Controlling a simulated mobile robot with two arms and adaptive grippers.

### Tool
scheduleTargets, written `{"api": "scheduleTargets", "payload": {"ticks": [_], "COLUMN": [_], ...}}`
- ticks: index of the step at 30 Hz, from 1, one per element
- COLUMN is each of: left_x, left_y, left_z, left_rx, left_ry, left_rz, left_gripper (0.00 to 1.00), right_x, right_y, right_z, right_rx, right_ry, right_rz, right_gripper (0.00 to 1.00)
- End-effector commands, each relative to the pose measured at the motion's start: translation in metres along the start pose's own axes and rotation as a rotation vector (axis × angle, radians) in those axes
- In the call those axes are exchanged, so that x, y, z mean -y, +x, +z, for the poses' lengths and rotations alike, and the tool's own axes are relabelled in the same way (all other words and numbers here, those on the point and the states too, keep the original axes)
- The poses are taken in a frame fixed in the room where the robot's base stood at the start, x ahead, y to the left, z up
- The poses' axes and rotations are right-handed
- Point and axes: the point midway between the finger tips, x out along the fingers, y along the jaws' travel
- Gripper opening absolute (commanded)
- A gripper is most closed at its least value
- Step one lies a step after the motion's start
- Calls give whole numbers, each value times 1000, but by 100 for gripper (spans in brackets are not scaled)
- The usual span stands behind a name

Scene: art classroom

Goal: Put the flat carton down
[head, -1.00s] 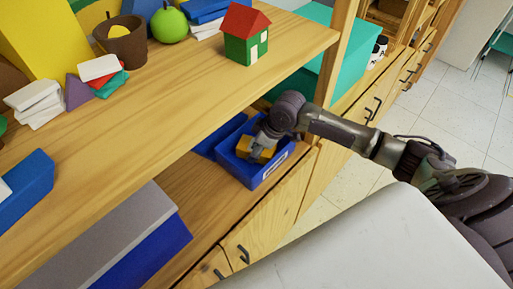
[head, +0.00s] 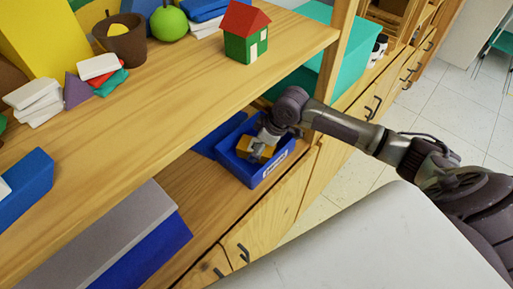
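The flat carton, a small orange-yellow box (head: 244,147), is inside a blue bin (head: 268,181) on the lower shelf. My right gripper (head: 257,152) reaches down into the bin from the right, with its fingers at the carton and covering part of it. The view is too small to tell whether the fingers grip the carton or only stand around it. Whether the carton rests on the bin's floor is hidden by the bin's front wall and the gripper. My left gripper is not in view.
The upper shelf board (head: 185,95) hangs close over the bin's left side. A wooden upright (head: 333,75) stands right behind my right wrist. A grey and blue box (head: 110,240) lies on the lower shelf at front left. A toy house (head: 246,45) stands above.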

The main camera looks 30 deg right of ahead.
Motion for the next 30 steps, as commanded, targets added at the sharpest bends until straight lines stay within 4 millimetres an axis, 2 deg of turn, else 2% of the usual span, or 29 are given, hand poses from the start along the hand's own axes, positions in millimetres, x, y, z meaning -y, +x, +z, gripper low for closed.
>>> {"api": "scheduleTargets", "payload": {"ticks": [6,12,30], "left_x": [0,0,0], "left_y": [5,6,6], "left_z": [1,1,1], "left_rx": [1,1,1], "left_ry": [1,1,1], "left_rz": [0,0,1], "left_gripper": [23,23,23], "right_x": [0,0,0], "right_y": [-38,-58,-60], "right_z": [0,0,0], "right_rx": [-1,0,1], "right_ry": [-2,-1,0], "right_rz": [2,1,0], "right_gripper": [87,87,87]}}
